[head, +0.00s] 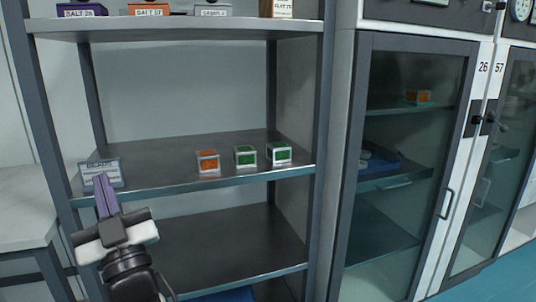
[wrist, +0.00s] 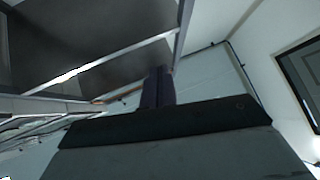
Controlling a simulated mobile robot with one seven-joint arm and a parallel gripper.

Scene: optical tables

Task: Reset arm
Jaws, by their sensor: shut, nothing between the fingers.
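My gripper (head: 105,193) is at the lower left of the head view, in front of the shelf rack. Its two purple fingers point up and are together, with nothing between them. The fingertips overlap the lower part of a small labelled sign (head: 100,170) in the picture; I cannot tell the gap between them. In the wrist view the closed fingers (wrist: 158,85) show dark against the underside of a shelf and a pale wall.
The rack's middle shelf (head: 150,155) holds an orange-filled box (head: 207,162) and two green-filled boxes (head: 245,156). Labelled boxes stand on the top shelf (head: 170,26). The lower shelf (head: 220,250) looks mostly bare. A glass-door cabinet (head: 405,160) stands right. A pale table (head: 25,210) is left.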

